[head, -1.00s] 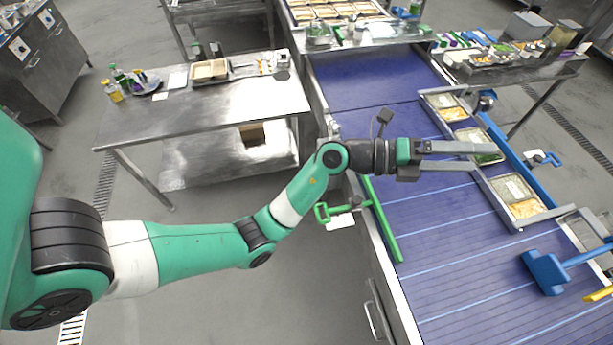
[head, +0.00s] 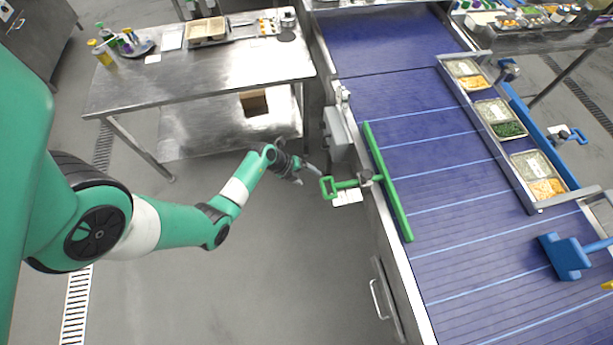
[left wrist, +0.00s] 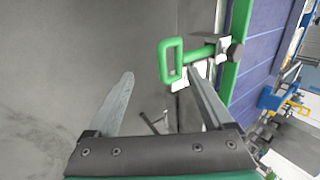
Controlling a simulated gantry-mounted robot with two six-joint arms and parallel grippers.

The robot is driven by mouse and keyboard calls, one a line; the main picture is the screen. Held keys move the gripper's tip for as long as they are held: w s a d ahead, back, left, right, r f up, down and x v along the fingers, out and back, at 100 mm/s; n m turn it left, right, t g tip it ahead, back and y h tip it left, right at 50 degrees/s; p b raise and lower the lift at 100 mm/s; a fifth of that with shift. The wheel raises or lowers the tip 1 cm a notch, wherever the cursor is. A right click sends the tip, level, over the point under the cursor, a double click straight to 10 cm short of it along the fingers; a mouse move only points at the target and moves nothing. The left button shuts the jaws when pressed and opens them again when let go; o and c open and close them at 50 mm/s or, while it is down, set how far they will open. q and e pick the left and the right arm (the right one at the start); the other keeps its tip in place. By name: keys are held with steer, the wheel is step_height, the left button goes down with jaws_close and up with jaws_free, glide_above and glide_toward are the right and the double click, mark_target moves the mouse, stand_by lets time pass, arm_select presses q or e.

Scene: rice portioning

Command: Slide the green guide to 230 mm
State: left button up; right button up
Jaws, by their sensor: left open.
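The green guide (head: 388,185) is a long bar lying along the near left side of the blue conveyor. Its green loop handle (head: 327,187) sticks out past the conveyor's left edge, with a white tag under it. My left gripper (head: 313,172) is just left of the handle, apart from it in the head view. In the left wrist view, my left gripper (left wrist: 160,90) has its two fingers spread wide and empty. There the handle (left wrist: 171,62) shows ahead of the fingers, nearer the right one. My right gripper is not in view.
The blue conveyor (head: 450,235) is bare beside the guide. Trays of food (head: 502,118) stand in a rail along its right side. A blue tool (head: 565,256) lies at the lower right. A steel table (head: 215,65) stands at the back left.

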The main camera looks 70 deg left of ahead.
mark_target(321, 184)
arm_select(q)
steer(key=b+x, duration=0.9)
steer(key=x, duration=0.1)
steer(key=shift+b, duration=0.35)
steer(key=shift+d, duration=0.1)
steer(key=c, duration=1.2)
jaws_close()
